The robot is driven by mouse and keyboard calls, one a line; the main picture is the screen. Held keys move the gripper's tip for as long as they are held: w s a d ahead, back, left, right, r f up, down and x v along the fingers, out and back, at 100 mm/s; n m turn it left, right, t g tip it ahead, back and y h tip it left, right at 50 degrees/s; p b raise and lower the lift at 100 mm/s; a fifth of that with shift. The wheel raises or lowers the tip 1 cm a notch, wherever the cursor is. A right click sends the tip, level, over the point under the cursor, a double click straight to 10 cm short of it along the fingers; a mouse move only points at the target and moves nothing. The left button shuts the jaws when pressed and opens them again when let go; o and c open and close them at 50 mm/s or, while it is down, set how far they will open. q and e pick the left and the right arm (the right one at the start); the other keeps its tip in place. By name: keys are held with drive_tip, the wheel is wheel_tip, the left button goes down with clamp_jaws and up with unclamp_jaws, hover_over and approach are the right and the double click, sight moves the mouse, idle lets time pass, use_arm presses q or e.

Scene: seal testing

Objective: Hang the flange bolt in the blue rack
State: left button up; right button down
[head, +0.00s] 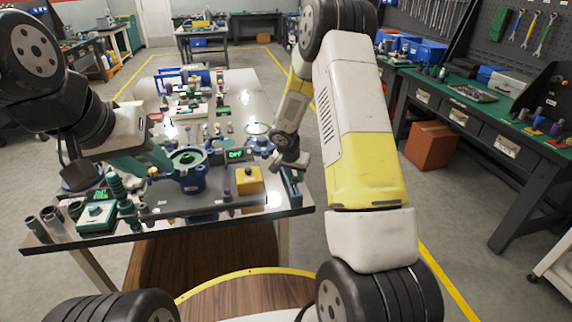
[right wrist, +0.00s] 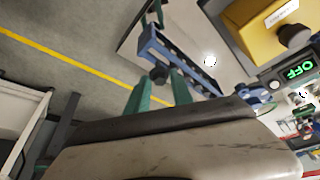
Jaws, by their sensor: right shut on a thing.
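The blue rack (head: 292,188) is a narrow blue holder at the right front edge of the table. In the right wrist view, the rack (right wrist: 180,62) is a long frame with a row of openings. My right gripper (head: 290,163) is low at the rack. In the right wrist view, its green fingers (right wrist: 158,85) are shut on the flange bolt (right wrist: 158,75), whose dark end shows between the fingertips against the rack's near side. I cannot tell whether the bolt sits in a slot. My left gripper (head: 160,163) is over the table's left part; its fingertips are unclear.
A blue round fixture (head: 190,178) stands at the table's middle. A yellow box (head: 249,181) with a dark knob is left of the rack. A display (head: 235,155) reads OFF. Grey cylinders (head: 52,222) stand at the left front corner. Open floor lies right of the table.

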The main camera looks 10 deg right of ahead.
sight(295, 181)
drive_tip(key=shift+f, duration=0.15)
drive_tip(key=shift+f, duration=0.85)
drive_tip(key=shift+f, duration=0.25)
drive_tip(key=shift+f, duration=0.35)
drive_tip(key=shift+f, duration=0.3)
idle(0.4)
drive_tip(key=c, duration=1)
unclamp_jaws()
drive_tip(key=shift+c, duration=0.2)
drive_tip(key=shift+r, duration=0.1)
drive_tip(key=shift+r, duration=2.4)
